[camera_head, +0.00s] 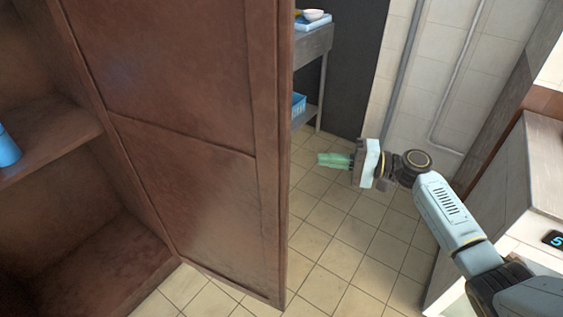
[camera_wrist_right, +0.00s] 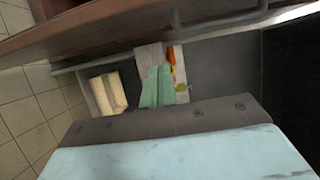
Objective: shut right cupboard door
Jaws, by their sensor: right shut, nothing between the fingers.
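The brown wooden cupboard door (camera_head: 190,130) stands open in the head view, swung out from the cupboard (camera_head: 60,235), whose shelves show at the left. My right gripper (camera_head: 333,160) is to the right of the door's free edge, apart from it in the picture. Its green fingers are together and empty; they also show in the right wrist view (camera_wrist_right: 157,88). In that view a brown panel (camera_wrist_right: 95,22), which looks like the door, crosses the top, with a dark bar-like handle (camera_wrist_right: 222,22) on it. My left gripper is out of view.
A blue item (camera_head: 7,148) stands on the cupboard shelf (camera_head: 50,145). Behind the door is a grey table (camera_head: 314,42) with a bowl (camera_head: 313,15) on top and a blue basket (camera_head: 298,104) below. A pale counter (camera_head: 500,190) is at the right. Tiled floor (camera_head: 335,235) is clear between.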

